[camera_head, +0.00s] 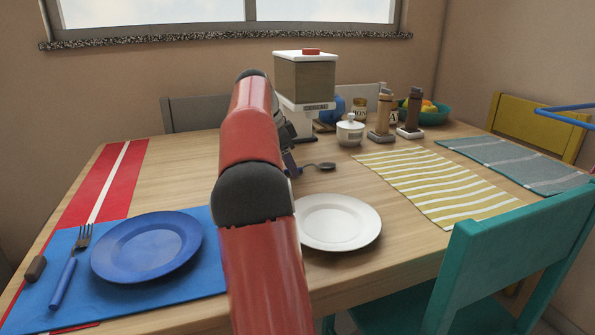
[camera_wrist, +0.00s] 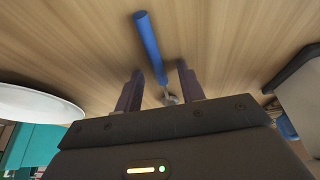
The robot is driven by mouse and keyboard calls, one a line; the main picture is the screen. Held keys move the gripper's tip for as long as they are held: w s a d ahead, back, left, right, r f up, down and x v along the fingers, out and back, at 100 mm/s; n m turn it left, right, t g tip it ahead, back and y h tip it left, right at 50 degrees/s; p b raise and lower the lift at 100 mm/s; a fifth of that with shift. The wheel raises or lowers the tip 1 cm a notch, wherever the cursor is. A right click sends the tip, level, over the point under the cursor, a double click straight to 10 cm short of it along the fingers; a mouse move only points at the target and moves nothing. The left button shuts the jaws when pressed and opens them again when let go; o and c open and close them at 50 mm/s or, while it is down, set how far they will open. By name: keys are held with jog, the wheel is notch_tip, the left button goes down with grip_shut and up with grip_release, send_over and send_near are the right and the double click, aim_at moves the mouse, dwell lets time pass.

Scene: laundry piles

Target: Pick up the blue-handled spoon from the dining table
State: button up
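In the wrist view the blue-handled spoon (camera_wrist: 149,42) lies on the wooden table, its handle pointing away from my gripper (camera_wrist: 162,86). The gripper is open, with one dark finger on each side of the spoon's neck area. The metal end of the spoon shows small between the fingers, partly hidden by the gripper body. I cannot tell how high the fingers are above the table. In the head view a dark spoon bowl (camera_head: 326,166) shows just right of my gripper (camera_head: 290,165), and my arm hides the rest.
A white plate (camera_head: 338,222) sits right of my arm, and a blue plate (camera_head: 147,245) and blue-handled fork (camera_head: 68,275) sit left. A dispenser (camera_head: 305,80), a sugar pot (camera_head: 350,131) and shakers (camera_head: 411,118) stand behind. A teal chair (camera_head: 455,275) is at front right.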

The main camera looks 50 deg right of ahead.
grip_shut()
